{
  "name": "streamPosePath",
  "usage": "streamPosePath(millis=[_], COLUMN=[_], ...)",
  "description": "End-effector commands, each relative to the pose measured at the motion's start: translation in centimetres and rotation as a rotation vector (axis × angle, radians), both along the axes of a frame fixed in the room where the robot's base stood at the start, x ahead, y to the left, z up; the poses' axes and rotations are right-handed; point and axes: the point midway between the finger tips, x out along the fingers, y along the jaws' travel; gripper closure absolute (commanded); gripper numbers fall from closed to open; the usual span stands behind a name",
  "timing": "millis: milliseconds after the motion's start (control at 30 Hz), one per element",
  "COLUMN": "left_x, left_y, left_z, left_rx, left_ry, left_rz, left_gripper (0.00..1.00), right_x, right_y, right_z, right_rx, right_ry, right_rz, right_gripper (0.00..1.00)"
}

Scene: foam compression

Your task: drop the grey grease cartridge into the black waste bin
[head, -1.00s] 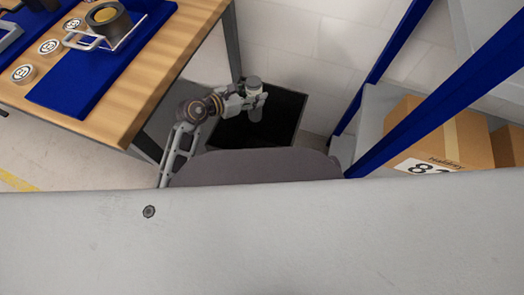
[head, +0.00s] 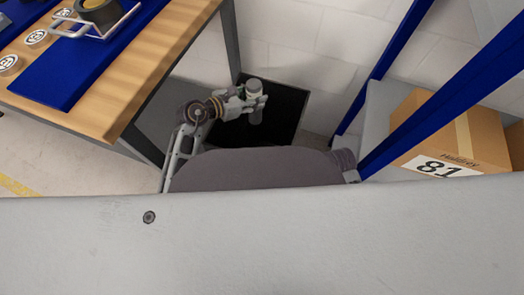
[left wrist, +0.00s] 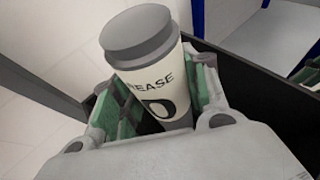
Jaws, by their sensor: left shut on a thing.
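The grease cartridge (head: 255,112) is a light cylinder with a grey cap, and in the left wrist view it (left wrist: 152,75) shows part of the word "GREASE". My left gripper (head: 250,103) is shut on it. The cartridge stands roughly upright in the fingers, slightly tilted. The black waste bin (head: 292,100) is on the floor, and in the head view the gripper and cartridge overlap its dark opening. The bin's dark wall also shows in the left wrist view (left wrist: 255,92). The cartridge's height above the rim is hard to tell. My right gripper is not in view.
A wooden workbench (head: 150,85) with a blue mat (head: 65,82), a handled metal item with a pot and several round pieces stands left. A blue-post shelf (head: 440,90) with a cardboard box (head: 460,125) stands right. A white wall is behind the bin.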

Motion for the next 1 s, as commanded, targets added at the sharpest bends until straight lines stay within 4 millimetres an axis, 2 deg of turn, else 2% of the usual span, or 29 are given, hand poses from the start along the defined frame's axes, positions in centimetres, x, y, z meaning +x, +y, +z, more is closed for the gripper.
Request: streamPosePath(millis=[467, 500, 700, 1000], left_x=[0.01, 0.01, 0.01, 0.00], left_y=[0.02, 0.02, 0.02, 0.03], left_z=[-0.32, -0.31, -0.32, -0.35], left_rx=[0.000, 0.000, 0.000, 0.001], left_ry=[0.000, 0.000, 0.000, 0.001], left_rz=[0.001, 0.001, 0.000, 0.000], left_gripper=[0.79, 0.54, 0.30, 0.30], right_x=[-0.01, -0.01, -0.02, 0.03], right_y=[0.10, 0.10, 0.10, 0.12], right_z=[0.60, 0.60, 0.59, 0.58], right_rx=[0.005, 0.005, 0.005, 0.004], right_ry=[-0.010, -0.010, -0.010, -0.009], right_rz=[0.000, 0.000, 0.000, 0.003], right_gripper=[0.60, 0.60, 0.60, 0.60])
